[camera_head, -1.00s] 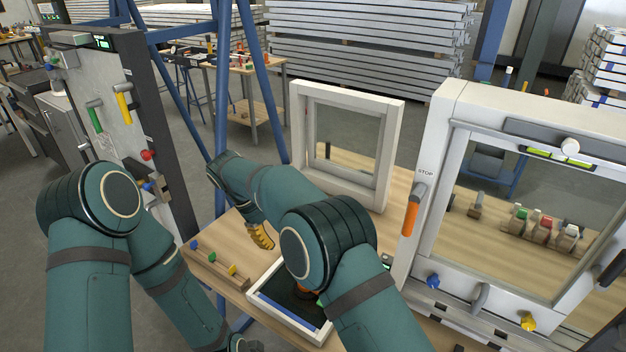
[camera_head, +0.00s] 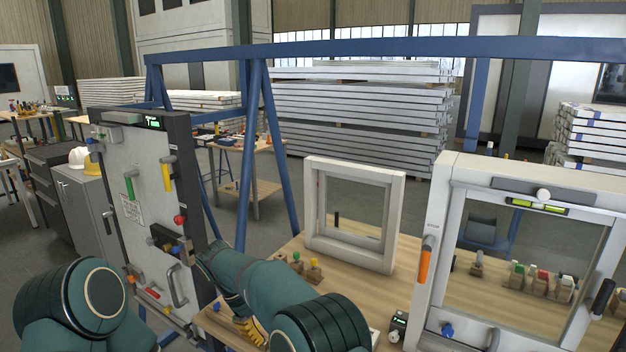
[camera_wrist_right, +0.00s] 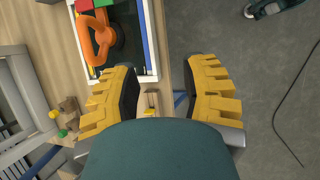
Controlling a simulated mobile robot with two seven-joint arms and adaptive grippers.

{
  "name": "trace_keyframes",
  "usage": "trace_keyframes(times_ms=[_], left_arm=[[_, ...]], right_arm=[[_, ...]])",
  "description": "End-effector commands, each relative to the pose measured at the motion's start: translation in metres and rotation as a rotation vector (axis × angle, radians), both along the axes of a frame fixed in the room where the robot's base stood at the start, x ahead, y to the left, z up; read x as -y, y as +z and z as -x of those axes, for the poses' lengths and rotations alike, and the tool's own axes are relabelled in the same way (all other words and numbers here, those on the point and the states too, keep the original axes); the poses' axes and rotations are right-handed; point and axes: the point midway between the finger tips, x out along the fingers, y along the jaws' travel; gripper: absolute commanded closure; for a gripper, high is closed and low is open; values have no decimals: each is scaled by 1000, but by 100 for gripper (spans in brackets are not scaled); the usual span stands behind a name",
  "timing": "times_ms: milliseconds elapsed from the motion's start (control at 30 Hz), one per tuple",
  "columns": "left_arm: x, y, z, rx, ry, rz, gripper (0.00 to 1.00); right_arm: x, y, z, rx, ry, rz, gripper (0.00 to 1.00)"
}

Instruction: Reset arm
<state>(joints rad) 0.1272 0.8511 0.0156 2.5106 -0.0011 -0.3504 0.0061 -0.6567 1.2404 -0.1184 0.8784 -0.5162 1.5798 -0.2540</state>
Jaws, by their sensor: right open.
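My right arm crosses the lower middle of the head view and bends back left. Its yellow-fingered right gripper (camera_head: 248,326) is over the workbench's left edge, beside the panel board. In the right wrist view the right gripper (camera_wrist_right: 162,68) is open, with nothing between its two fingers. My left arm shows only as a teal joint at the lower left of the head view; its gripper is out of sight.
A tray (camera_wrist_right: 150,40) with an orange ring-shaped thing (camera_wrist_right: 98,45) lies near the right gripper. A panel board (camera_head: 140,200) stands left. A small white window frame (camera_head: 315,215) and a larger frame (camera_head: 438,240) stand on the bench (camera_head: 345,290). Blue posts (camera_head: 285,150) rise behind.

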Motion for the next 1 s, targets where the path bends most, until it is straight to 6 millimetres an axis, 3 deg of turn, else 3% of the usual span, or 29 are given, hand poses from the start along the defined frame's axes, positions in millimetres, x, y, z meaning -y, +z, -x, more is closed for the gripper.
trace_keyframes(times_ms=[267, 467, 700, 1000], left_arm=[[0, -1, -2, 5, 3, -1, 57], [-1, -2, -4, 10, 8, -2, 57], [-1, -4, -8, 17, 13, -4, 57], [-2, -5, -12, 26, 21, -6, 57]], right_arm=[[42, -77, 2, -34, -80, -176, 56], [77, -139, 26, -46, -210, -354, 56], [118, -196, 79, -13, -460, -572, 56], [171, -225, 170, 118, -874, -754, 56]])
